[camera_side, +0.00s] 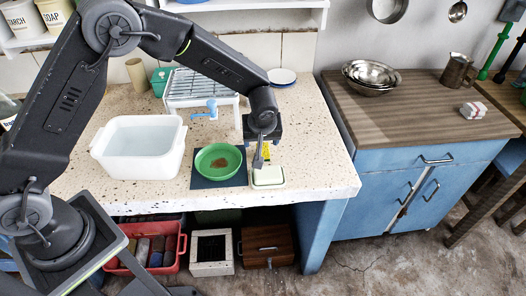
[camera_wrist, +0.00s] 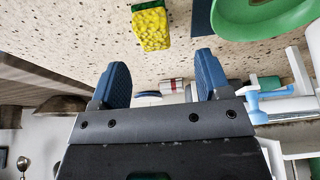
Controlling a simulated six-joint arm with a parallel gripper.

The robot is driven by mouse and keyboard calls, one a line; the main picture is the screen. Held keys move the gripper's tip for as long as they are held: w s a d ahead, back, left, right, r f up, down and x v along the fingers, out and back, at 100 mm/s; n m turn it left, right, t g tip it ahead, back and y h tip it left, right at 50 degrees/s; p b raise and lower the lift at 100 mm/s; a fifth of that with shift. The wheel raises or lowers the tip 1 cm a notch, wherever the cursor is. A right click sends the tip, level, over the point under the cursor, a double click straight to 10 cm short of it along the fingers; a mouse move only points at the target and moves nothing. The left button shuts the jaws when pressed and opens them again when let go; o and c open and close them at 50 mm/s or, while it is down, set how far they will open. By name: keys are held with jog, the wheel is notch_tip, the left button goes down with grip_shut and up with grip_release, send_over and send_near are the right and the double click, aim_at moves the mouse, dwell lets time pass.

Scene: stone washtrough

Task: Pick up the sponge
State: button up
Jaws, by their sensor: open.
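The sponge (camera_wrist: 151,25) is a yellow block with a green layer, lying on the speckled stone counter in the wrist view. In the side view a small part of the yellow sponge (camera_side: 266,154) shows next to my gripper (camera_side: 260,156), which hides some of it. My gripper (camera_wrist: 163,72) has its two blue fingers apart with nothing between them. In the wrist view the sponge lies beyond the fingertips, apart from them.
A green bowl (camera_side: 232,156) with something brown in it stands on a dark blue mat (camera_side: 205,183) left of my gripper. A pale dish (camera_side: 268,181) is at the counter's front edge. A white basin (camera_side: 140,167) and a white rack (camera_side: 178,101) stand further left.

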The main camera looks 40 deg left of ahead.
aim_at(263, 148)
jog(key=shift+w+d+x, duration=0.1)
jog(key=shift+d+x, duration=0.05)
jog(key=shift+x, duration=1.45)
jog(key=shift+w+d+x, duration=0.1)
jog(key=shift+d+x, duration=0.1)
jog(key=shift+x, duration=1.4)
jog(key=shift+c, duration=0.5)
jog(key=c, duration=0.9)
